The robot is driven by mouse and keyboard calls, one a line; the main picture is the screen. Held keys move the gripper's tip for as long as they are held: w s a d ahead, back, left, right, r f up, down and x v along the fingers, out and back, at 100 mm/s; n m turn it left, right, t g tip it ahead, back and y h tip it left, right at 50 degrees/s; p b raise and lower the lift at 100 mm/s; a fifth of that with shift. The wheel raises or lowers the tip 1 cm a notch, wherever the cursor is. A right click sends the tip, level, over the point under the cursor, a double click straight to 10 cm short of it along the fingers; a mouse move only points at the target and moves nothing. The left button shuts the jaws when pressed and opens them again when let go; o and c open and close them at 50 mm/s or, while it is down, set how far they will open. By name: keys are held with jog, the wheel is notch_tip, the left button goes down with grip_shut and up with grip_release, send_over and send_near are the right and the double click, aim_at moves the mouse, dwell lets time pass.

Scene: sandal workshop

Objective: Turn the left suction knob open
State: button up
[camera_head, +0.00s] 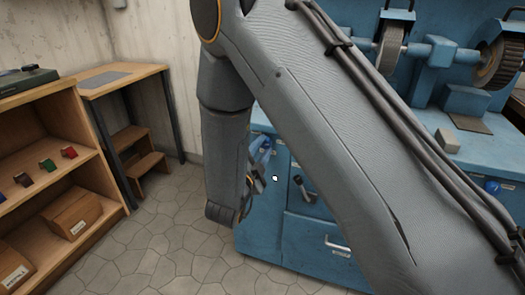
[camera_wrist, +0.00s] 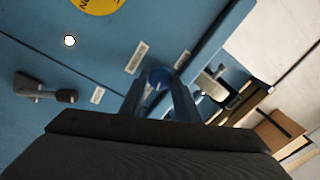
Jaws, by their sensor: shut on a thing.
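The left suction knob is a blue round knob on the blue machine's front. In the wrist view the knob (camera_wrist: 160,76) sits between the two fingertips of my gripper (camera_wrist: 159,92), which is shut on it. The fingers hide part of the knob, and I cannot tell how far it is turned. In the head view my gripper (camera_head: 260,176) is at the machine's left front edge, partly hidden behind my arm. Another blue knob (camera_head: 492,187) shows at the right of the machine front.
The blue machine (camera_head: 280,222) carries grinding wheels on top. A dark lever (camera_wrist: 42,90) sits on its front near my gripper. A wooden shelf (camera_head: 103,186) with boxes and a small wooden step (camera_head: 150,163) stand at left. Tiled floor between is clear.

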jog(key=shift+m+b, duration=0.6)
jog(key=shift+m, duration=1)
jog(key=o, duration=1)
jog(key=shift+o, duration=0.2)
jog(key=v, duration=0.8)
jog(key=shift+w, duration=0.15)
